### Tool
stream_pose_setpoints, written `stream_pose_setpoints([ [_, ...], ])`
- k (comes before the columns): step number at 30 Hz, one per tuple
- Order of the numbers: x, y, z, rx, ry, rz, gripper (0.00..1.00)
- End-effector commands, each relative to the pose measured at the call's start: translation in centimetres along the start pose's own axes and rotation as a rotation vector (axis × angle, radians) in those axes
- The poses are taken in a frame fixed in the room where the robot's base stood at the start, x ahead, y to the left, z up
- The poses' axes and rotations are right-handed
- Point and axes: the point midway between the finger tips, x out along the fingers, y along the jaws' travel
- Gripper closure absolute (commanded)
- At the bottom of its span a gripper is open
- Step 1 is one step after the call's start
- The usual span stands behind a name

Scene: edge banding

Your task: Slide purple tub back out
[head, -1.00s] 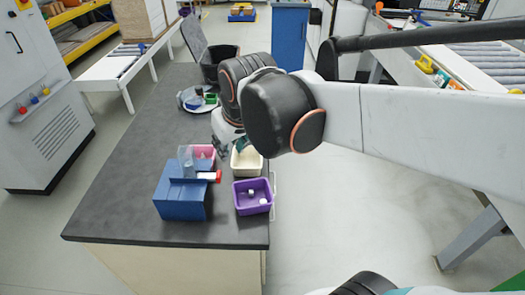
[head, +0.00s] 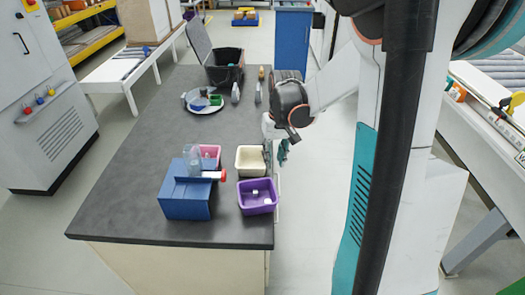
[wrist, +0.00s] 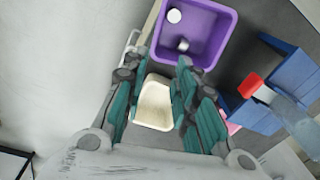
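The purple tub (head: 257,209) stands on the dark counter close to its right edge, with a small white and a metallic item inside. In the wrist view the purple tub (wrist: 214,42) is at the top, beyond the fingertips. My gripper (head: 283,150) is past the counter's right edge, beside the cream tub, pointing down. In the wrist view my gripper (wrist: 160,68) is open and empty, its teal-padded fingers apart. The cream tub (wrist: 153,108) shows between the fingers, below them. My gripper touches neither tub as far as I can see.
A blue block-like holder (head: 184,198) with a clear bottle and red cap stands left of the purple tub. A pink tub (head: 211,152) is behind it. A black bin (head: 224,66), a plate and bottles are farther back. The counter's left side is clear.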

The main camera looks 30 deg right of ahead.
Motion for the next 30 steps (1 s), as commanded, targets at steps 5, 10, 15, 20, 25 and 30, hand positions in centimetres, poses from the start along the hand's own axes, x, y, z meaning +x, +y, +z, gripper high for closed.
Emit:
stream_pose_setpoints([
  [5, 1.0, 0.9, 0.1, 0.026, -0.025, -0.008, 0.73],
  [10, 1.0, 0.9, 0.2, 0.027, -0.027, -0.009, 0.73],
  [15, 1.0, 0.9, 0.1, 0.027, -0.027, -0.008, 0.73],
  [20, 2.1, 0.9, 0.2, 0.026, -0.026, -0.008, 0.73],
  [25, 4.7, 0.9, 0.2, 0.026, -0.026, -0.008, 0.73],
  [30, 7.8, 0.9, 0.3, 0.026, -0.026, -0.008, 0.73],
])
